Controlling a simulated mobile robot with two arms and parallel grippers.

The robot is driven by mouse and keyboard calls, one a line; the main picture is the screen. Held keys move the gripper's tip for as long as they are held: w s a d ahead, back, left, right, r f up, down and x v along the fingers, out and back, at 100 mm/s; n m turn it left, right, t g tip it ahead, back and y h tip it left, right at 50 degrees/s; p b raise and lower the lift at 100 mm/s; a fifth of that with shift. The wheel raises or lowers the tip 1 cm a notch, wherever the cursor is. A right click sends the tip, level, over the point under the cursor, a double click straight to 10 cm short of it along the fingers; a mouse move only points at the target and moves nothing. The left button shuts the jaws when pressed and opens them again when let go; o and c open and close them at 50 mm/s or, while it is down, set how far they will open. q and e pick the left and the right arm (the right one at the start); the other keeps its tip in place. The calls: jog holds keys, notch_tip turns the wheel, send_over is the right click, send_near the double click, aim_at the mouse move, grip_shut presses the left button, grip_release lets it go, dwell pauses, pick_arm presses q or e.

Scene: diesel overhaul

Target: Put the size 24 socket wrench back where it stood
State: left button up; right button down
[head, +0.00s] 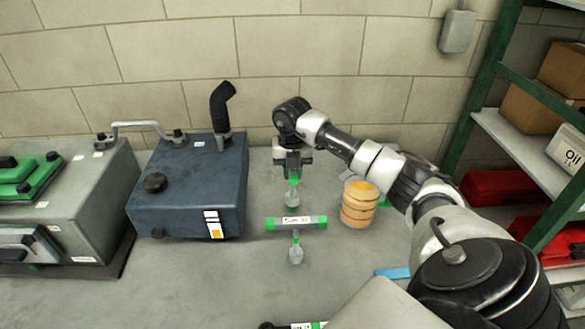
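My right gripper (292,163) reaches in from the right and points down over the back of the bench. It appears shut on a socket wrench with a green handle part and a grey socket end (292,198); most of this handle is hidden by the gripper. In front of it stands another T-handled socket wrench (296,222), upright, its labelled bar lying across and its socket end down by the bench. I cannot read the sizes. My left gripper is not in view.
A dark blue tank (190,185) with a black hose stands left of the wrenches, and a grey-green machine (75,210) further left. A stack of orange-tan rings (358,205) stands to the right, near my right arm. A blue strip (393,273) lies on the bench. The front-left bench is clear.

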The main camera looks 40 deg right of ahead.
dwell(0.5)
jog(key=shift+f, duration=0.15)
jog(key=shift+f+b, duration=0.75)
jog(key=shift+f, duration=0.25)
jog(key=shift+c, duration=1.9)
grip_release()
jog(key=shift+r, duration=0.1)
notch_tip(320, 180, up, 9)
jog(key=p, duration=0.7)
